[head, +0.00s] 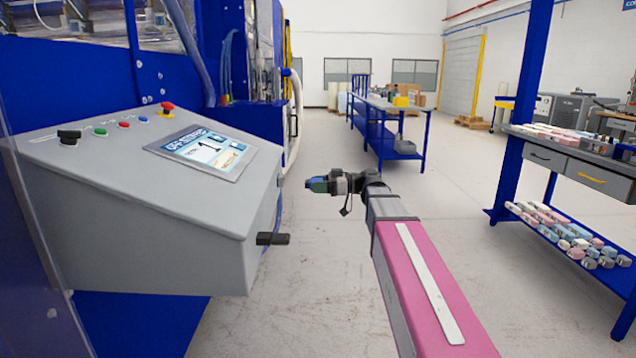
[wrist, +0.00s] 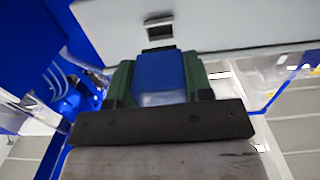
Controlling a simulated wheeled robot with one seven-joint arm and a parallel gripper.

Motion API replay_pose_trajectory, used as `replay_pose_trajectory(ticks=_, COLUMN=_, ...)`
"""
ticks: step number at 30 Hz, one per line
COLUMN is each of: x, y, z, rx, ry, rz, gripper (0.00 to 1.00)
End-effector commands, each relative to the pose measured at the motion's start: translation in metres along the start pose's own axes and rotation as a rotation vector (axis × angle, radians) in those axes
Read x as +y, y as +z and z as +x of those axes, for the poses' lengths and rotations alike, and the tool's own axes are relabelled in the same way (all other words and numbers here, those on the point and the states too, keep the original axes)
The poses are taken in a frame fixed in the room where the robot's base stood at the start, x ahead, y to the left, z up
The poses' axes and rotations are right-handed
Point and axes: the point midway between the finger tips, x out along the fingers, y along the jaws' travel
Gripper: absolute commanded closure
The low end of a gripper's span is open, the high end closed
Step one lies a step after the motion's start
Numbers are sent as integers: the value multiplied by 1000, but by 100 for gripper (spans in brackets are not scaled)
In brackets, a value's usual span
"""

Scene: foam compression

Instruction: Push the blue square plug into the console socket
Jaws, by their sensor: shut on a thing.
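The blue square plug (wrist: 162,74) is held between the green fingers of my gripper (wrist: 162,85) in the wrist view. In the head view the plug (head: 319,185) points left at the end of my arm, and my gripper (head: 330,184) is shut on it. The grey console (head: 170,205) stands at the left. Its socket, a dark square opening in a light frame (wrist: 159,31), lies just beyond the plug's tip in the wrist view. A gap shows between plug and socket.
The console's sloped top carries a screen (head: 203,150) and a red emergency button (head: 167,107). A black handle (head: 272,239) juts from its lower right edge. A blue workbench (head: 385,130) stands behind. A shelf rack (head: 570,190) is at right. Open floor lies between.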

Motion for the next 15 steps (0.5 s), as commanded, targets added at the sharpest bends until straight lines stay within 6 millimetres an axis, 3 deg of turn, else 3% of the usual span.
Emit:
replay_pose_trajectory(ticks=4, x=3, y=-10, z=0, rx=43, ry=-1, rz=1, gripper=92)
replay_pose_trajectory(ticks=15, x=3, y=-11, z=16, rx=45, ry=-1, rz=2, gripper=92)
